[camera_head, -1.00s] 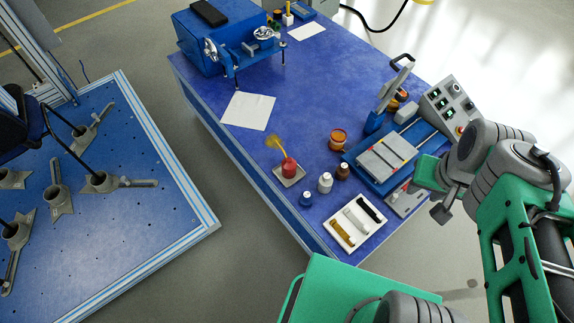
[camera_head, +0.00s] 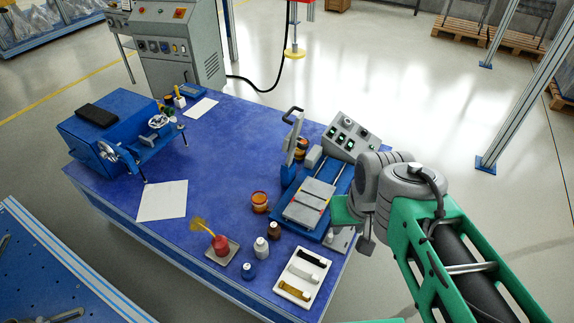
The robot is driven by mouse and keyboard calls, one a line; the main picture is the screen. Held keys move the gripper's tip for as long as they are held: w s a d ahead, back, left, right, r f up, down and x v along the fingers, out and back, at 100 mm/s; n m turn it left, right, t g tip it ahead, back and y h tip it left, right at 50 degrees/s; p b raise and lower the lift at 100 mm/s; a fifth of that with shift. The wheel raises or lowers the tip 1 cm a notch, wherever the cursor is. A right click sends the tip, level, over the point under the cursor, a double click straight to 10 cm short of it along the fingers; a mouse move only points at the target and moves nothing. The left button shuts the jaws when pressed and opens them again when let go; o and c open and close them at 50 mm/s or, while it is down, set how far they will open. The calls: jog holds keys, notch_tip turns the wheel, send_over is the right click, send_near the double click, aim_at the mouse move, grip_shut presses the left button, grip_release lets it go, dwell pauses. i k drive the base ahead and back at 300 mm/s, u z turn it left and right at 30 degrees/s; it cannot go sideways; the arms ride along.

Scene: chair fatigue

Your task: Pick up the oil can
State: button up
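The oil can (camera_head: 221,246) looks like a small red can with a yellowish spout that leans up to the left. My green and grey arm comes in from the right. A small grey part at its far end (camera_head: 366,240), which may be my gripper, is over the table's right edge, well to the right of the can and apart from it. The fingers cannot be made out, and nothing held is visible.
A white tray (camera_head: 285,294) with tools lies front right. A blue press (camera_head: 289,178) stands behind. Left of the can, the blue table (camera_head: 170,235) is mostly clear.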

aim_at(220, 243)
jog(key=u, duration=0.3)
jog(key=k, duration=1.1)
jog(key=u, duration=1.55)
jog(key=i, duration=1.55)
jog(key=z, duration=0.55)
